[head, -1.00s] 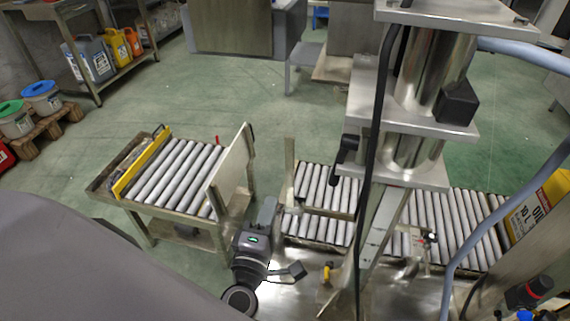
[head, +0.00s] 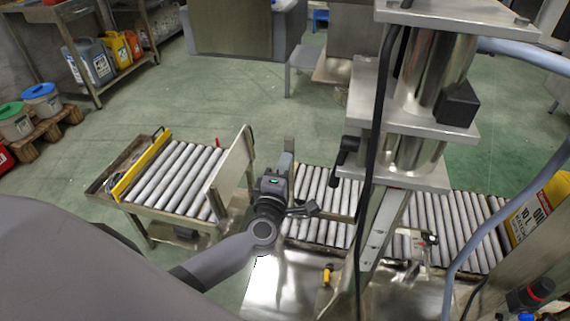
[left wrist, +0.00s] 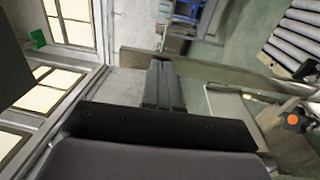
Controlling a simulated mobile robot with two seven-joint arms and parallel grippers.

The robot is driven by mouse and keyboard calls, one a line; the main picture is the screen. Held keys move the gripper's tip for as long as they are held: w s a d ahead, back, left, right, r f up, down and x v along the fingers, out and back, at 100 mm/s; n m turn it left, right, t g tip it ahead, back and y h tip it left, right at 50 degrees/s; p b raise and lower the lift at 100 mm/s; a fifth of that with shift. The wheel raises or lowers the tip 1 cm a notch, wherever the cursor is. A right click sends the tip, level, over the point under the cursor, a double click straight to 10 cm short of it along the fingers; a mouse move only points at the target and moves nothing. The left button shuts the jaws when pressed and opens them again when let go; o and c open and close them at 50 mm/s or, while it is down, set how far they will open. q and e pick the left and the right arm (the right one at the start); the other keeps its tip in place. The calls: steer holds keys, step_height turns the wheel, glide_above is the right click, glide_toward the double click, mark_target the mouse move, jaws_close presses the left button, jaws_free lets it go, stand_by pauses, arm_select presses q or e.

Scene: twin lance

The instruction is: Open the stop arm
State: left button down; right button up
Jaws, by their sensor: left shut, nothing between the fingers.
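A flat metal bar, which looks like the stop arm (head: 289,146), stands up at the left end of the right-hand roller conveyor. In the left wrist view a long metal bar (left wrist: 220,70) runs across just beyond the fingertips; it appears to be the same bar. My left gripper (head: 286,160) is shut and empty, its fingers right at this bar in the head view. In the left wrist view the shut fingers (left wrist: 160,68) point at the bar; I cannot tell whether they touch it. My right gripper is not in view.
The right-hand roller conveyor (head: 313,190) passes under a steel press column (head: 405,150). A roller cart (head: 172,178) with an upright metal plate (head: 232,170) stands to the left. A yellow oil can (head: 540,212) is at the right. A floor gap separates cart and conveyor.

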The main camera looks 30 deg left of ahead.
mark_target(290, 150)
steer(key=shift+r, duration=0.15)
arm_select(q)
steer(key=x, duration=0.3)
steer(key=shift+w+r, duration=0.2)
steer(key=shift+w, duration=0.15)
steer(key=shift+w+a, duration=0.15)
steer(key=shift+w, duration=0.25)
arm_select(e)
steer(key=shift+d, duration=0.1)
arm_select(q)
steer(key=shift+p, duration=0.3)
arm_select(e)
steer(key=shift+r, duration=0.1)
